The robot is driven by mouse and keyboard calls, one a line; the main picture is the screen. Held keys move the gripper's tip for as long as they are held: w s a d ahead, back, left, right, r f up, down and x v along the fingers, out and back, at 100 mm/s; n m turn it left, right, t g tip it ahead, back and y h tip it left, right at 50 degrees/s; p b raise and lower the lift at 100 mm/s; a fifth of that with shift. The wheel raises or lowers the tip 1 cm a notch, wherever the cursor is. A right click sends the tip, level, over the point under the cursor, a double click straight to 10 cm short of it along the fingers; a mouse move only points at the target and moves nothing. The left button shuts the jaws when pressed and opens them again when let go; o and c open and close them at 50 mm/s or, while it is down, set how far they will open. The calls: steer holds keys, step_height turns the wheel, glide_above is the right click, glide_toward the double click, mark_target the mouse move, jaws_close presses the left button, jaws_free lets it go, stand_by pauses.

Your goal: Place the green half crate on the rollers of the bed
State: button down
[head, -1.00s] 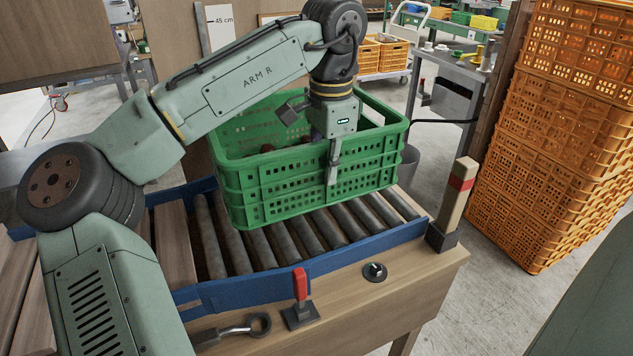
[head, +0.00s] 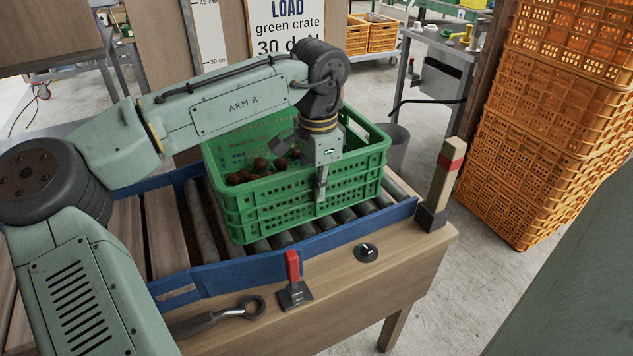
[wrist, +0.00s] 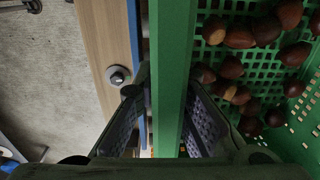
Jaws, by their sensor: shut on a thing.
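The green half crate (head: 268,203) sits low over the rollers (head: 203,235) of the bed, about level, within the blue side rails (head: 330,241). Whether its base touches the rollers everywhere is hard to tell. Brown chestnuts (head: 262,164) lie inside; they also show in the wrist view (wrist: 232,68). My gripper (head: 321,188) is shut on the crate's near long wall, with one finger outside and one inside. In the wrist view, the green rim (wrist: 172,70) runs between my fingers (wrist: 165,98).
A red-handled lever (head: 293,275), a round black knob (head: 366,252) and a wrench (head: 225,314) are on the wooden bench front. A red-banded post (head: 442,180) stands at the bed's right end. Orange crates (head: 545,130) are stacked at right.

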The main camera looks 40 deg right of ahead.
steer(key=c, duration=2.1)
jaws_free()
steer(key=shift+f, duration=0.1)
steer(key=shift+c, duration=0.2)
steer(key=o, duration=0.5)
steer(key=shift+c, duration=0.2)
step_height(320, 180, up, 12)
steer(key=shift+s+r, duration=0.15)
